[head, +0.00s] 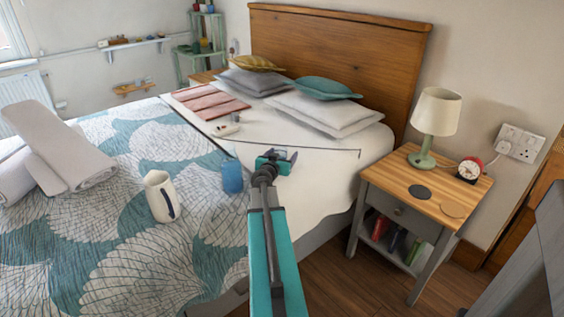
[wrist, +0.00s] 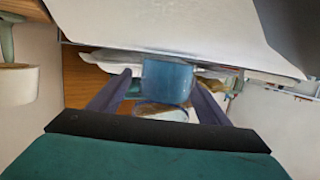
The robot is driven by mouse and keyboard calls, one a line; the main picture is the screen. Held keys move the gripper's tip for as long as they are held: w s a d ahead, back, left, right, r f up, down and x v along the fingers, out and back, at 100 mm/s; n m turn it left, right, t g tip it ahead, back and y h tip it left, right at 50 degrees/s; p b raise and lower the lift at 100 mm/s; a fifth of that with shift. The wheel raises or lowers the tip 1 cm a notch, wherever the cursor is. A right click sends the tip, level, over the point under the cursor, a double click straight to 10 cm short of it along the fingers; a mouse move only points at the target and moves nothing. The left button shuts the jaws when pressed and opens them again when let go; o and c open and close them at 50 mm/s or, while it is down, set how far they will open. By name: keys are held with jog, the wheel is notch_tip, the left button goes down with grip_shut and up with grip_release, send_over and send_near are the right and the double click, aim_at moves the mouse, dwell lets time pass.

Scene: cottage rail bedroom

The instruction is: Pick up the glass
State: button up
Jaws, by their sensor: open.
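The blue glass (head: 232,176) stands upright on the bed, left of my gripper (head: 277,160) in the head view. My gripper is open above the bed's white sheet, with a visible gap between it and the glass. In the wrist view, the glass (wrist: 167,82) shows between the two fingers of my gripper (wrist: 160,76), and its round rim faces the bottom of the picture. The wrist picture looks upside down. I cannot tell from it how far the glass is beyond the fingertips.
A white mug (head: 160,196) with a dark handle stands left of the glass. Rolled towels (head: 62,150) lie further left. Pillows (head: 325,112) are at the headboard (head: 340,55). A nightstand (head: 410,187) at right holds a lamp (head: 436,112) and a red clock (head: 470,169).

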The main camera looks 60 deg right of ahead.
jog(key=c, duration=1.3)
jog(key=shift+r, duration=0.25)
jog(key=shift+c, duration=0.2)
